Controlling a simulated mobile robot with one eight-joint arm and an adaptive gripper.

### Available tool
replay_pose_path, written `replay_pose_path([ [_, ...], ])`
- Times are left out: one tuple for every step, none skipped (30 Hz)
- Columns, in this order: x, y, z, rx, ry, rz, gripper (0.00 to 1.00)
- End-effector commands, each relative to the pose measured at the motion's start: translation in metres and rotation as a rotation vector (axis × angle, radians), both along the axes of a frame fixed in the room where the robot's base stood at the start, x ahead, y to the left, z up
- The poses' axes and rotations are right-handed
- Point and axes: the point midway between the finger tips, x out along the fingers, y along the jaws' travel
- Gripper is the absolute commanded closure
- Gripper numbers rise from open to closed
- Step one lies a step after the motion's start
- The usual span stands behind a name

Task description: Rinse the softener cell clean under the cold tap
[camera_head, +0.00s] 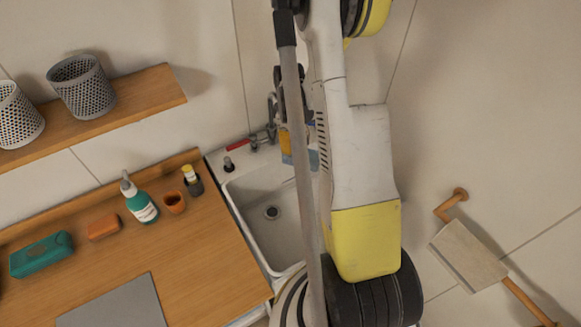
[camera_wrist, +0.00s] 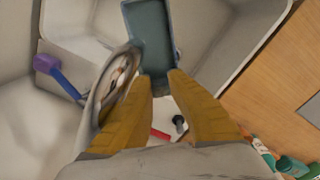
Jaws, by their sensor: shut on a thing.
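My gripper (camera_wrist: 158,80) is shut on the softener cell (camera_wrist: 152,35), a blue-grey, box-like piece held between its ochre fingers, shown in the wrist view. The curved metal tap (camera_wrist: 118,78) is close beside the cell, to its left. In the head view my gripper (camera_head: 284,138) is by the tap (camera_head: 270,132) at the back of the sink (camera_head: 236,195), partly hidden by my arm. A blue bar with a purple end (camera_wrist: 62,78) lies left of the tap; I cannot tell whether it is a tap lever. I cannot make out running water.
A red lever (camera_head: 238,145) and a black knob (camera_head: 228,164) are at the sink's back left. A green bottle (camera_head: 140,202), an orange cup (camera_head: 174,202) and a small dark yellow-capped container (camera_head: 192,182) stand on the wooden counter (camera_head: 195,265). A shelf (camera_head: 140,91) is above.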

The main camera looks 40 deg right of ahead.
Motion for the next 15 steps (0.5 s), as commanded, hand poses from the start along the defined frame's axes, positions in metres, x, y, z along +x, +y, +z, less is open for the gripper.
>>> replay_pose_path([
  [-0.003,-0.006,-0.001,-0.009,0.004,-0.010,1.00],
  [-0.003,-0.006,-0.001,-0.009,0.004,-0.010,1.00],
  [-0.003,-0.006,-0.001,-0.009,0.004,-0.010,1.00],
  [-0.003,-0.006,-0.001,-0.009,0.004,-0.010,1.00],
  [-0.003,-0.006,-0.001,-0.009,0.004,-0.010,1.00],
  [-0.003,-0.005,-0.001,-0.009,0.004,-0.010,1.00],
  [-0.003,-0.004,-0.001,-0.009,0.004,-0.010,1.00],
  [-0.003,-0.003,-0.001,-0.009,0.004,-0.010,1.00],
  [-0.004,0.000,-0.002,-0.010,0.004,-0.010,1.00],
  [-0.004,0.003,-0.002,-0.009,0.004,-0.010,1.00],
  [-0.005,0.007,-0.002,-0.009,0.004,-0.010,1.00],
  [-0.006,0.012,-0.002,-0.009,0.004,-0.009,1.00],
  [-0.007,0.016,-0.002,-0.009,0.004,-0.008,1.00],
  [-0.007,0.021,-0.003,-0.008,0.004,-0.007,1.00],
  [-0.008,0.026,-0.002,-0.008,0.004,-0.008,1.00],
])
